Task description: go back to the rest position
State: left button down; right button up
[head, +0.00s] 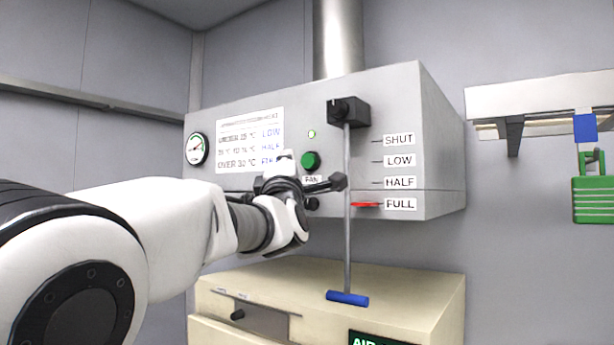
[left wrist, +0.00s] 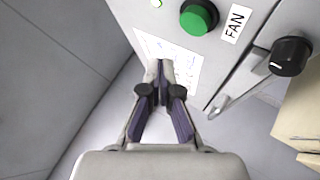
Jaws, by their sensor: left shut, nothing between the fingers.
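My left gripper (head: 335,183) reaches in from the left in the head view, in front of the grey hood. Its fingers are shut with nothing between them, and they look close to the hood's front and the hanging rod. In the left wrist view the gripper (left wrist: 158,75) also shows, its fingers drawn together over the white sign on the panel. I cannot tell the exact gap between the fingers and the panel. My right gripper is in neither view.
The hood (head: 440,150) carries a green button (head: 310,160), a gauge (head: 198,149) and a rod with a blue handle (head: 347,299). A red pointer (head: 366,204) sits at FULL. A cream cabinet (head: 425,295) stands below. A green padlock (head: 594,200) hangs at right.

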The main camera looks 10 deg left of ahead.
pick_arm(q)
jog(key=shift+s+a+b, duration=0.35)
jog(key=shift+s+b, duration=0.1)
jog(key=shift+s, duration=0.4)
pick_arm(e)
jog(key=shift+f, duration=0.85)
